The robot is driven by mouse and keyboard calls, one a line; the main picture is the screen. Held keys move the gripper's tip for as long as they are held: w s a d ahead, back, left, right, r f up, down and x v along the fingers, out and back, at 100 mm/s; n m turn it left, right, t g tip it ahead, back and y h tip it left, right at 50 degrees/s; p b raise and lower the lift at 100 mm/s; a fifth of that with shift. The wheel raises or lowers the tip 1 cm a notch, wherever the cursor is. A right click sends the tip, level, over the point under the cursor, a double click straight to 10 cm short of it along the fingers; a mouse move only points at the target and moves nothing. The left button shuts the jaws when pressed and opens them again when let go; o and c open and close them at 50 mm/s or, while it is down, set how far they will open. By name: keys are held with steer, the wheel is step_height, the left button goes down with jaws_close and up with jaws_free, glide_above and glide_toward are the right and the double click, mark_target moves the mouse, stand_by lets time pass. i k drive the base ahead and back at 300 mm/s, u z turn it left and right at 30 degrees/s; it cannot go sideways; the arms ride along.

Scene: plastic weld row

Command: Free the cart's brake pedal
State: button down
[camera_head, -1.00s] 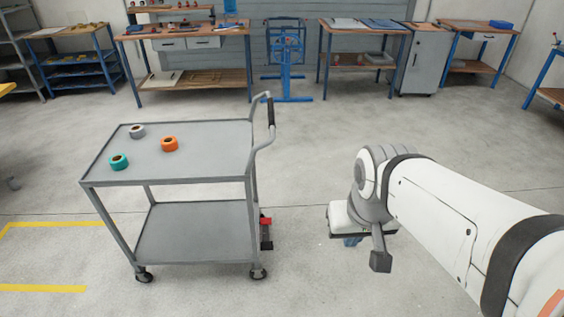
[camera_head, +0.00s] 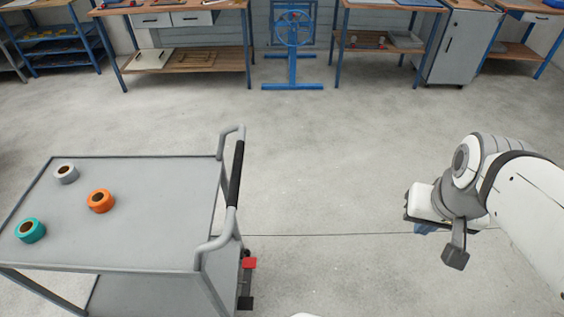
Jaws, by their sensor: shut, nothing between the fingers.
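The grey cart (camera_head: 130,257) stands at the lower left, its push handle (camera_head: 236,175) on its right side. Low on that side, below the handle, is a red pedal (camera_head: 249,263) with a dark part (camera_head: 245,303) just nearer to me. I cannot tell from this view whether the pedal is pressed down or raised. My gripper (camera_head: 424,228) is at the right of the picture, well to the right of the cart and touching nothing. Its fingers are shut and empty, mostly hidden behind my wrist.
Three tape rolls lie on the cart's top: grey (camera_head: 66,173), orange (camera_head: 101,200) and green (camera_head: 31,230). The floor (camera_head: 330,170) between cart and arm is clear. Workbenches (camera_head: 185,60) and a blue stand (camera_head: 292,60) line the back.

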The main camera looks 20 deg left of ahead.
mark_target(246, 302)
steer(key=u, duration=0.2)
steer(key=i, duration=0.7)
steer(key=u, duration=0.55)
steer(key=k, duration=0.95)
steer(key=u, duration=0.15)
steer(key=i, duration=0.95)
steer(key=z, duration=0.05)
